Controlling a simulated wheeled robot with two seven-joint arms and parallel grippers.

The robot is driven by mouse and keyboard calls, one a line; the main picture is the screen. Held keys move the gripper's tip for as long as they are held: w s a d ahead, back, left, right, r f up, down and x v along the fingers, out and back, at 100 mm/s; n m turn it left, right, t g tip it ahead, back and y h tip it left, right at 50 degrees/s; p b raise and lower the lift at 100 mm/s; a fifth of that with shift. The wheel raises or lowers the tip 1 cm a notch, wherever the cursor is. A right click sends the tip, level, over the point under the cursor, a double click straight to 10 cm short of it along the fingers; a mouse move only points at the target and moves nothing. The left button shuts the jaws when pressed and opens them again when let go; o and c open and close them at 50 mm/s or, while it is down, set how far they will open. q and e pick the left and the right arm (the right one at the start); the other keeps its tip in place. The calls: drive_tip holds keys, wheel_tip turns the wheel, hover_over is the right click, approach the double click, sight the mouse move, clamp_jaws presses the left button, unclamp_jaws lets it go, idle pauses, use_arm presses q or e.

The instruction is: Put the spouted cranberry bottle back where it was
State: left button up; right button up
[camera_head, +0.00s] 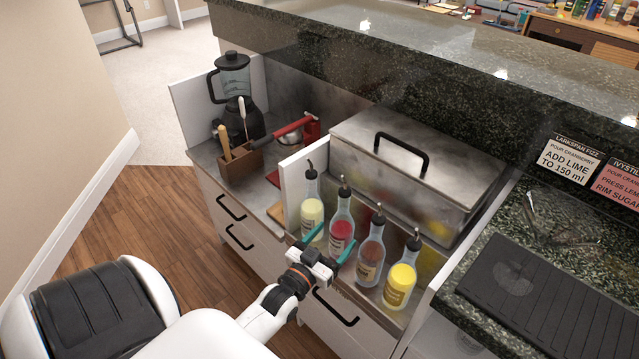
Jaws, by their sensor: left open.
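Several spouted bottles with black pourers stand upright in a row on the steel ledge. The red one, which looks like the cranberry bottle (342,231), is second from the left. My left gripper (331,242) is in front of it, open, its two teal fingertips to either side of the bottle's lower part. I cannot tell whether they touch it. A pale yellow bottle (312,212) stands to its left. A brownish bottle (370,259) and a bright yellow bottle (400,281) stand to its right. My right gripper is out of view.
A lidded steel bin (420,180) stands behind the bottles. A white divider (291,190) is at left, with a blender (236,90) and wooden tool box (238,166) beyond. A black drain mat (540,300) lies on the right counter. Recipe cards (575,158) hang behind.

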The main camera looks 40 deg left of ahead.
use_arm(q)
drive_tip(key=s, duration=0.6)
drive_tip(key=shift+d+f, duration=0.1)
drive_tip(key=shift+d, duration=0.1)
drive_tip(key=shift+w, duration=0.1)
